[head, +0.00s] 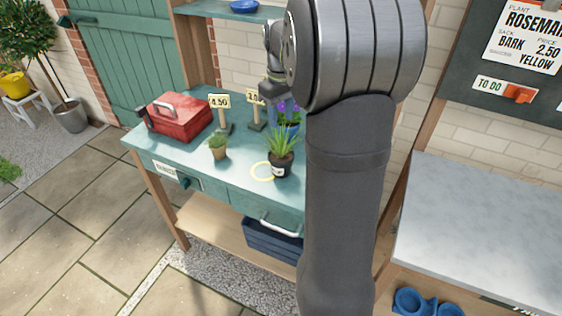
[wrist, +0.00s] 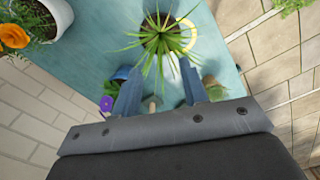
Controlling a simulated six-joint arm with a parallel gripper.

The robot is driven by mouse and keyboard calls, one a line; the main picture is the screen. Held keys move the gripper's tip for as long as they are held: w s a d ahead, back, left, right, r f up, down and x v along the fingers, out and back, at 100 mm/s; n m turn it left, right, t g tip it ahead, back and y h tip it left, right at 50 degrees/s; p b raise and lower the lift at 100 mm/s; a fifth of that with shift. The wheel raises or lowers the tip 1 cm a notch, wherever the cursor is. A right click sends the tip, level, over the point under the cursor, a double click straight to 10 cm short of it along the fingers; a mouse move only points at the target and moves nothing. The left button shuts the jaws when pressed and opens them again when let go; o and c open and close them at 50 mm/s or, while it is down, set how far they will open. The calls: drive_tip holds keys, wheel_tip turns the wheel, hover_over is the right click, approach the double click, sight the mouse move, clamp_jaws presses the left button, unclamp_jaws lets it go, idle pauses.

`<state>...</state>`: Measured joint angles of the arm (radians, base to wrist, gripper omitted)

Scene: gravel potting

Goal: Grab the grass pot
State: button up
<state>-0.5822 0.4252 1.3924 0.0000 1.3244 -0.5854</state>
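The grass pot (head: 280,170), a dark pot with a white label and spiky green leaves, stands upright on the teal table (head: 238,185) near its front edge. In the wrist view I look down on the grass pot (wrist: 160,42), its leaves spreading toward my fingers. My gripper (wrist: 160,70) is open and empty, its two blue-grey fingers well apart. In the head view my gripper (head: 276,92) is above and behind the pot, by the purple flowers, partly hidden by my arm. Some leaves reach near or between the fingertips; contact cannot be told.
Price signs (head: 220,102) and a red toolbox (head: 180,117) stand further left. The table's front left is clear.

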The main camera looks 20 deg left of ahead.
sight(281, 136)
wheel_tip(281, 136, down, 10)
drive_tip(key=shift+r, duration=0.15)
idle(0.3)
clamp_jaws()
